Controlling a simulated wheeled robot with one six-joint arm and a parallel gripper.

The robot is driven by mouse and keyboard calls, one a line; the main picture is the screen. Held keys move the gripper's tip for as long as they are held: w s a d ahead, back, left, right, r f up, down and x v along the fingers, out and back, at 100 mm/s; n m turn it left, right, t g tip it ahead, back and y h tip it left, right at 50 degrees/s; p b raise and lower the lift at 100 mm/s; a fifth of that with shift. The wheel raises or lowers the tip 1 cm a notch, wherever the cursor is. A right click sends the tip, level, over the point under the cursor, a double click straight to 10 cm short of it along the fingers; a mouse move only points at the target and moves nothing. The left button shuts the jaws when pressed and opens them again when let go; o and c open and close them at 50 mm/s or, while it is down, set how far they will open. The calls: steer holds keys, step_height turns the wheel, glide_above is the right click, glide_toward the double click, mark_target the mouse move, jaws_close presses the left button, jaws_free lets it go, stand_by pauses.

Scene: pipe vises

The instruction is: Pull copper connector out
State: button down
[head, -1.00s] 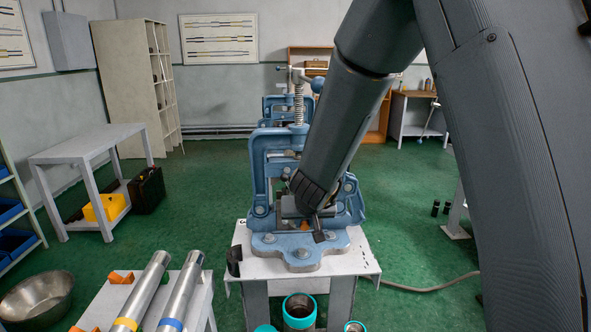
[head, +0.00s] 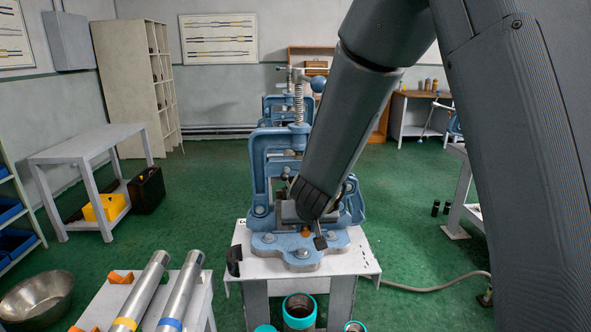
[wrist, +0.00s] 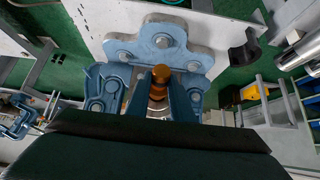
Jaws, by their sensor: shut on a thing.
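The copper connector (wrist: 160,75) is an orange-brown stepped piece between the blue vise's uprights in the wrist view. A silvery part lies just beyond it. In the head view a small bit of the connector (head: 306,233) shows low at the vise front. My gripper (head: 319,241) is down in front of the blue vise (head: 262,170) and is shut on the connector. Whether the connector is clear of the silvery part cannot be told.
The vise is bolted to a pale stand (head: 352,262), with a black bracket (head: 234,261) at its left. Two silver pipes (head: 182,290) lie on a bench at front left. Teal-rimmed containers (head: 299,311) stand in front. A second vise stands behind.

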steer(key=shift+s, duration=1.4)
steer(key=p+v, duration=0.5)
steer(key=v, duration=0.2)
steer(key=shift+s+f, duration=0.2)
steer(key=shift+s, duration=0.05)
